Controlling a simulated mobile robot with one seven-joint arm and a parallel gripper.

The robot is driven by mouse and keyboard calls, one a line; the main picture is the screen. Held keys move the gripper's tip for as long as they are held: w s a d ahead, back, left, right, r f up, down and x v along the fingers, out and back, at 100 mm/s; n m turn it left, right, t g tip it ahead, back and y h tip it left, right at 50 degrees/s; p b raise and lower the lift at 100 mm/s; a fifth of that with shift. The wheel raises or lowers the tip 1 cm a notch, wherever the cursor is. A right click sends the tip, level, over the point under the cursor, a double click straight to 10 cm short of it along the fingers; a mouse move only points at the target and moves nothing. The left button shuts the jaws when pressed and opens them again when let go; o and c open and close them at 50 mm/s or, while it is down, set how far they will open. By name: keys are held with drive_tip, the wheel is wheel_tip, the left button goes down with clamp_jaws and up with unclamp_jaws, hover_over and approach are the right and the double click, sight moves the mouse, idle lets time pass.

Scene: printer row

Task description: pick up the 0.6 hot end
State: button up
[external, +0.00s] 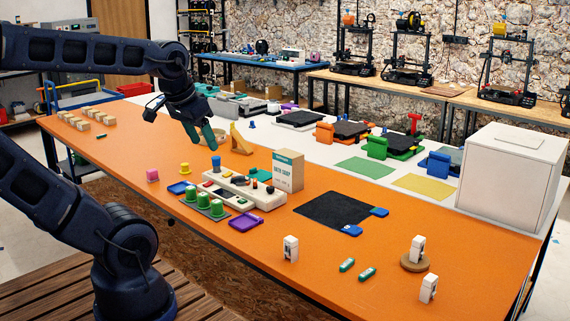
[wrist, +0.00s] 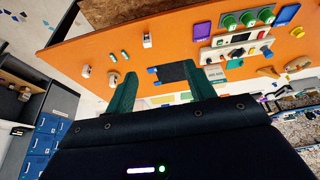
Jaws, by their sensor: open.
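Three small white upright blocks with dark markings could be hot ends. One stands alone (external: 290,248), one is on a round wooden disc (external: 417,247), and one is near the front right edge (external: 428,288). Their markings are too small to read, so I cannot tell which is the 0.6.
Two small green labelled pieces (external: 347,265) lie between the blocks. The front right orange surface is mostly clear.

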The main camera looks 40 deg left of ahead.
sight(435, 282)
drive_tip(key=shift+o, duration=0.5)
drive_tip(key=w+d+f+n+g+h, duration=0.35)
drive_tip(key=w+d+f, duration=0.35)
drive_tip(key=w+d, duration=0.45)
drive_tip(key=w+d+f+n+g+h, duration=0.2)
drive_tip(key=w+d+f+g+h, duration=0.4)
drive_tip(key=w+d, duration=0.55)
drive_tip(key=w+d+f+n+t+h, duration=0.1)
drive_tip(key=w+d+f+n+h, duration=0.1)
drive_tip(key=d+f, duration=0.4)
drive_tip(key=w+d+f+n+t+h, duration=0.1)
drive_tip(key=w+d+f+n+h, duration=0.2)
drive_tip(key=f, duration=0.6)
drive_tip(key=w+d+f+n+t+h, duration=0.1)
drive_tip(key=w+d+f+n+h, duration=0.2)
drive_tip(key=w+d+f+n, duration=0.3)
drive_tip(key=shift+d+f+n+t+h, duration=0.2)
drive_tip(key=shift+d+f, duration=0.3)
drive_tip(key=shift+d, duration=0.35)
drive_tip(key=shift+d+f+n+t+h, duration=0.15)
drive_tip(key=shift+d+f, duration=0.3)
drive_tip(key=shift+d, duration=0.4)
drive_tip(key=shift+s+d+f, duration=0.1)
drive_tip(key=shift+d, duration=1.15)
drive_tip(key=shift+s+d, duration=0.2)
drive_tip(key=shift+d, duration=1.1)
drive_tip(key=shift+s+d, duration=0.2)
drive_tip(key=shift+d, duration=1.05)
drive_tip(key=c, duration=1.1)
